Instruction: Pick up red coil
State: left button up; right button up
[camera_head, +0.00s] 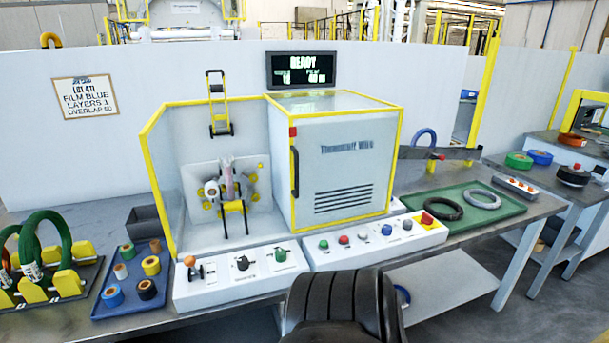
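No plainly red coil stands out. An orange-red coil (573,139) lies flat on the far right table. At the left edge, a narrow piece of an orange-red ring (6,262) shows behind green coils (62,232) standing upright in a rack with yellow holders (68,283); most of it is hidden, so I cannot tell what it is. Neither of my grippers is in view.
The wrapping machine (345,160) stands mid-table, its screen (302,69) reading READY. A blue tray (130,283) holds several tape rolls. A green tray (463,211) holds a black and a grey ring. Green (518,160), blue (540,156) and black (572,175) coils lie right.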

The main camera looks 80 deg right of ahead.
aim_at(227, 166)
jog(key=z, duration=2.5)
